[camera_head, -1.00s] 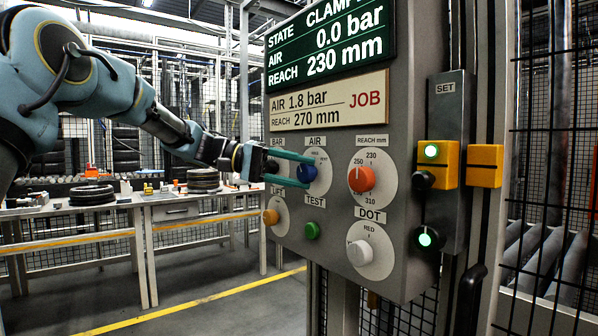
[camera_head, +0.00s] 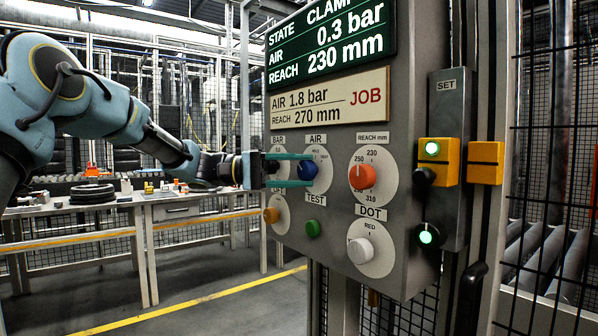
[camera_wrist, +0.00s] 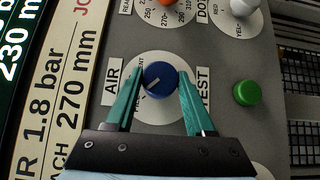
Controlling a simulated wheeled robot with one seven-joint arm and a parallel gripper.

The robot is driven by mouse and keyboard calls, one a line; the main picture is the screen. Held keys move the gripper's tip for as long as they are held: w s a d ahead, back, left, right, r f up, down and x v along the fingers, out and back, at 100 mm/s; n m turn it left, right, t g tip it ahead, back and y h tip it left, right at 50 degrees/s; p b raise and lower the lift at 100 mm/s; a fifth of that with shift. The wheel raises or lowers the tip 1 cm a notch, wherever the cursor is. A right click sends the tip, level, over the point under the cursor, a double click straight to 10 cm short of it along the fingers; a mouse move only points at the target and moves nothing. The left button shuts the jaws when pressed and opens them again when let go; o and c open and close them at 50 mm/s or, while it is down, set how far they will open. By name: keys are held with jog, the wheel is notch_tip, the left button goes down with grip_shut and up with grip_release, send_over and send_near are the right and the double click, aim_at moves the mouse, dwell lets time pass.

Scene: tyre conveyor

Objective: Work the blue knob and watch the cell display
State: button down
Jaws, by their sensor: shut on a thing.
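The blue knob (camera_head: 307,170) sits on a white dial under the AIR label on the grey panel. My gripper (camera_head: 306,170) has its two teal fingers around the knob, one above and one below, shut on it. In the wrist view the blue knob (camera_wrist: 159,78) shows a pale pointer line, with a teal fingertip at each side. The cell display (camera_head: 330,45) is dark green and reads STATE CLAMP, cut off at the frame edge, AIR 0.3 bar, REACH 230 mm. The job plate (camera_head: 328,97) below it reads AIR 1.8 bar, REACH 270 mm.
An orange REACH knob (camera_head: 361,175), a white DOT knob (camera_head: 360,250), a green TEST button (camera_head: 313,228) and a yellow-orange LIFT knob (camera_head: 271,215) surround the dial. A SET box (camera_head: 450,100) with lit green lamps is at right. Benches with tyres stand behind.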

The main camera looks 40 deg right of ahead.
jog(key=shift+c, duration=1.3)
grip_release()
jog(key=b+v, duration=0.1)
jog(key=v, duration=0.9)
jog(key=shift+w+a, duration=0.2)
jog(key=shift+w, duration=0.1)
